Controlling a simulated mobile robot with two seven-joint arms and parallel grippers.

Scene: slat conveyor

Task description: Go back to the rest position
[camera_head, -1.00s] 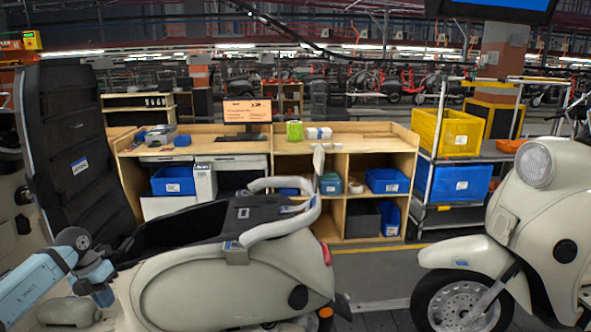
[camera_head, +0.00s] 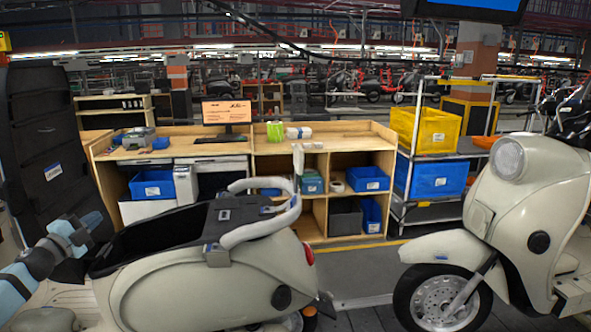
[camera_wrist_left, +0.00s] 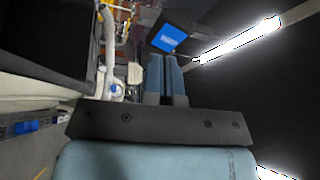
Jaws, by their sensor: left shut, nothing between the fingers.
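My left gripper (camera_head: 78,231) is at the lower left of the head view, raised in front of the tall black panel and beside the open body of the near scooter. In the left wrist view its two blue fingers (camera_wrist_left: 166,78) lie side by side, closed together, with nothing between them. My right gripper is in neither view.
The cream near scooter (camera_head: 190,275) has a grey rail and an open black compartment. A tall black panel (camera_head: 50,140) stands at the left. Another cream scooter (camera_head: 535,210) stands at the right. A wooden workbench (camera_head: 345,140) and a bin rack (camera_head: 480,148) stand behind.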

